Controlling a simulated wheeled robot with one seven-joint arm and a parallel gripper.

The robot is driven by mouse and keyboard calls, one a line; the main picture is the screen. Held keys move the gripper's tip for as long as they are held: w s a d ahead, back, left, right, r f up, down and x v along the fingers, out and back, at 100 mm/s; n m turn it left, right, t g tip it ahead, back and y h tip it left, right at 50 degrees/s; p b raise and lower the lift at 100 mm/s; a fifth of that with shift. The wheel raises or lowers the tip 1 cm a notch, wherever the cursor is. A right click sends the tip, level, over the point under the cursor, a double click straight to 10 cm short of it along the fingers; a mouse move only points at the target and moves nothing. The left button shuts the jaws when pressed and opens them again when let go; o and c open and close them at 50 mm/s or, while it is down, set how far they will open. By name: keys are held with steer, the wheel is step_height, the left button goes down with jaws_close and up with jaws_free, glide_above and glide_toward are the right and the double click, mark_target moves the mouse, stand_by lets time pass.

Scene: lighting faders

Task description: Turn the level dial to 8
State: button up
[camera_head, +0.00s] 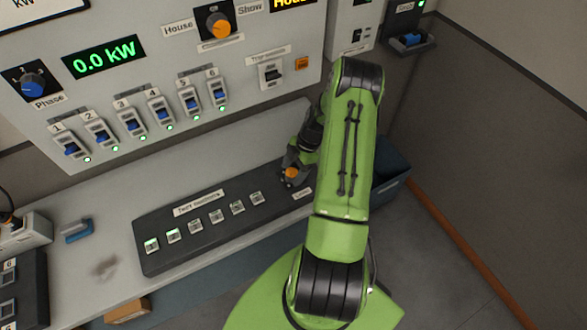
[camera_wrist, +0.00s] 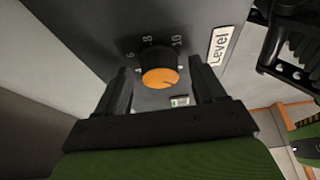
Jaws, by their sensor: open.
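The level dial is a black knob with an orange cap (camera_wrist: 159,77), beside a white "Level" label (camera_wrist: 219,46) in the wrist view. The numbers 6, 8 and 10 show around its far side; its setting is unclear. In the head view the dial (camera_head: 291,173) is at the right end of the dark desk console (camera_head: 165,262), partly covered by my arm. My gripper (camera_wrist: 160,72) is open, with one finger on each side of the dial in the wrist view. I cannot tell whether either finger touches it. In the head view the gripper is mostly hidden by my green arm.
The console has a row of small buttons (camera_head: 194,225), two lit green. Behind it stands a wall panel (camera_head: 240,80) with several blue-handled breakers, a "0.0 kW" display (camera_head: 104,54) and other dials. A blue bin (camera_head: 392,172) is right of my arm. Open floor lies at right.

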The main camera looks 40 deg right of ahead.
steer(key=c, duration=1)
steer(key=shift+c, duration=0.2)
